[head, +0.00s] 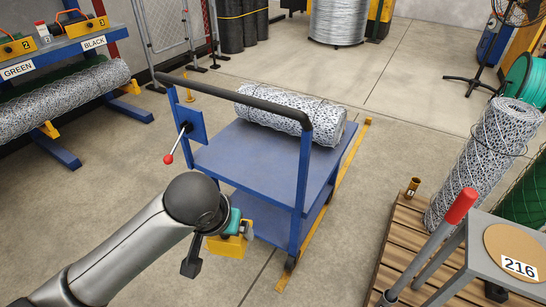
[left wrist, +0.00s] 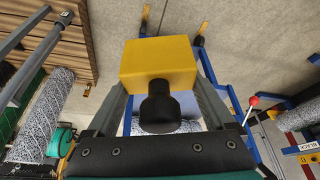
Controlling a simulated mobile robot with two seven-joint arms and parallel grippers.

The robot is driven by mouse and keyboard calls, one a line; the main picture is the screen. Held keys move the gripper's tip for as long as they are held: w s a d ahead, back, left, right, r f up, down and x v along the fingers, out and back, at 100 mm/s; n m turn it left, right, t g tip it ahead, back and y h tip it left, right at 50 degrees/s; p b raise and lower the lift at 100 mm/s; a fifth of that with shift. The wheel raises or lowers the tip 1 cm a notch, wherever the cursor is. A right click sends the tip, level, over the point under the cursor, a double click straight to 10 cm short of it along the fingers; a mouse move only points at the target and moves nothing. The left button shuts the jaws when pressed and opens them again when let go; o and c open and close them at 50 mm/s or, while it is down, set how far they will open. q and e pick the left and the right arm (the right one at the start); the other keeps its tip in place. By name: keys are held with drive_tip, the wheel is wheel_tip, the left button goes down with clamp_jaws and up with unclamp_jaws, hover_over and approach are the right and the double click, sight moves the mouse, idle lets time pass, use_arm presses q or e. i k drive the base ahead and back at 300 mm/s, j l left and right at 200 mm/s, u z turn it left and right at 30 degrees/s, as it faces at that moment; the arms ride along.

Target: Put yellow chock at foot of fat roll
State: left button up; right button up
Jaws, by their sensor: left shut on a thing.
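My left gripper (head: 212,243) is shut on the yellow chock (head: 229,246), a yellow block with a black knob, held beside the near left side of the blue cart. In the left wrist view the chock (left wrist: 158,60) sits between the fingers, its knob towards the palm. A mesh roll (head: 300,117) lies on the cart's top deck. Another roll (head: 62,102) lies on the rack at the left, and one roll (head: 484,160) stands upright on the pallet at the right. I cannot tell which is the fat roll. My right gripper is not in view.
The blue cart (head: 232,158) has a black push bar (head: 235,101) and a red-knobbed lever (head: 176,146). A yellow floor strip (head: 322,215) runs along its right side. A wooden pallet (head: 400,240) and a grey stand (head: 478,262) are at the right. Concrete floor is clear between.

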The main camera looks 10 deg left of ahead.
sight(260, 138)
drive_tip(key=k+z, duration=0.3)
drive_tip(key=z, duration=0.15)
drive_tip(key=k+l+z, duration=0.15)
drive_tip(key=z, duration=0.3)
drive_tip(key=k+z, duration=0.1)
drive_tip(key=z, duration=1.35)
drive_tip(key=k+j+z, duration=0.15)
drive_tip(key=j+z, duration=0.15)
drive_tip(key=z, duration=0.2)
drive_tip(key=k+j+z, duration=0.2)
drive_tip(key=z, duration=0.3)
drive_tip(key=k+j, duration=0.5)
drive_tip(key=k, duration=0.2)
drive_tip(key=k+j, duration=1.05)
drive_tip(key=k, duration=0.3)
drive_tip(key=k+j, duration=0.5)
drive_tip(key=k, duration=0.2)
drive_tip(key=k+j, duration=0.7)
drive_tip(key=j, duration=0.15)
drive_tip(key=i+j, duration=0.35)
drive_tip(key=i+l+z, duration=0.05)
